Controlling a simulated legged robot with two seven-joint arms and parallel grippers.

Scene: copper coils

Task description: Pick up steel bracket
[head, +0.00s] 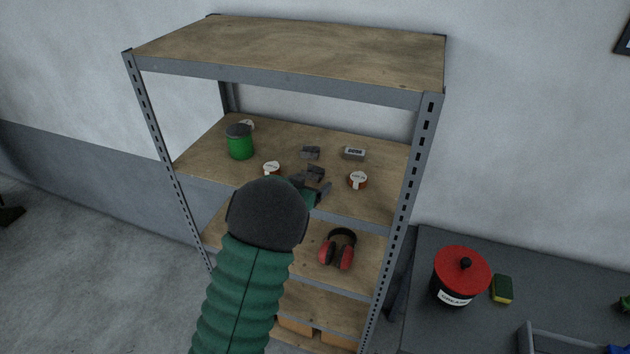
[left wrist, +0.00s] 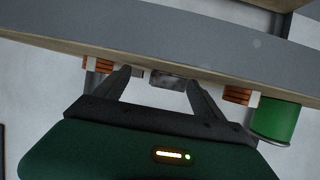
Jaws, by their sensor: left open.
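The steel bracket (head: 310,152) is a small grey metal piece lying on the second shelf, towards the back. In the left wrist view, which looks upside down, a grey metal piece that looks like the bracket (left wrist: 168,80) shows beyond and between my fingers. My left gripper (head: 320,181) is open and empty, at the front part of that shelf, nearer to me than the bracket and apart from it. Its two spread fingers also show in the left wrist view (left wrist: 158,82). My left forearm hides part of the shelf front. My right gripper is not in view.
Copper coils with white labels stand left (head: 271,168) and right (head: 358,180) of my gripper. A grey labelled box (head: 353,153) and a green can (head: 240,142) share the shelf (head: 205,158). The top board (head: 300,48) overhangs. Red earmuffs (head: 338,250) lie below.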

